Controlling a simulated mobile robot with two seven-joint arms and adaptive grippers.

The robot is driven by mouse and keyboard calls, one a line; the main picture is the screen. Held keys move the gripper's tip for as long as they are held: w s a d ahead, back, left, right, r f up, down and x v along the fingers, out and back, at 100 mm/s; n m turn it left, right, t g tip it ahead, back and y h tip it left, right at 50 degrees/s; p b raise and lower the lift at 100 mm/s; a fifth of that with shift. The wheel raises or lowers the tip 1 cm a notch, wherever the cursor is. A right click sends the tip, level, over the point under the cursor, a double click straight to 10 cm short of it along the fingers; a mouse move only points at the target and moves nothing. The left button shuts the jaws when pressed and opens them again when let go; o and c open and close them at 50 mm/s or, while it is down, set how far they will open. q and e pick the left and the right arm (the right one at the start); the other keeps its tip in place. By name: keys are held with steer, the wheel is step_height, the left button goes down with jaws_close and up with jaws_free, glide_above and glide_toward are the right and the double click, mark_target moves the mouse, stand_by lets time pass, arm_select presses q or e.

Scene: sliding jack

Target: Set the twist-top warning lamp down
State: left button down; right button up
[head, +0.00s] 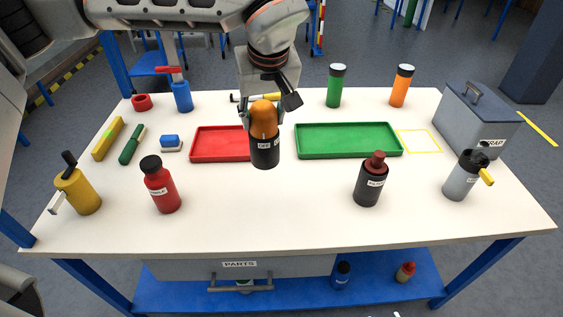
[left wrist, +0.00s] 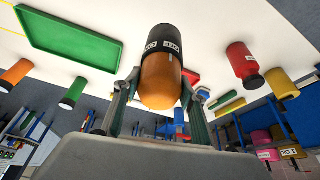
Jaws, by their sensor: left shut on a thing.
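The warning lamp, with an orange dome and a dark, labelled base (head: 264,154), is upright in the head view between the red tray (head: 205,157) and the green tray (head: 349,153). My left gripper (head: 263,116) comes down from above and is shut on the lamp, with a finger on each side near the dome. In the left wrist view the lamp (left wrist: 161,78) sits between the fingers of the left gripper (left wrist: 160,95). I cannot tell whether its base touches the table. My right gripper is not in view.
The white table (head: 290,220) is clear in front of the lamp. A red bottle (head: 163,190) stands front left, a dark bottle (head: 370,185) front right. A grey box (head: 478,122) stands at the right, beside a yellow outlined square (head: 420,142).

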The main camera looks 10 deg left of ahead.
mark_target(265, 156)
arm_select(q)
step_height(265, 156, down, 12)
steer(key=shift+r, duration=0.15)
step_height(265, 156, down, 4)
steer(key=shift+r+b, duration=0.1)
steer(key=shift+b, duration=0.25)
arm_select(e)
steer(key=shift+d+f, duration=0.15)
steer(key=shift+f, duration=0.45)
arm_select(q)
steer(key=shift+f, duration=0.2)
steer(key=c, duration=1.2)
jaws_free()
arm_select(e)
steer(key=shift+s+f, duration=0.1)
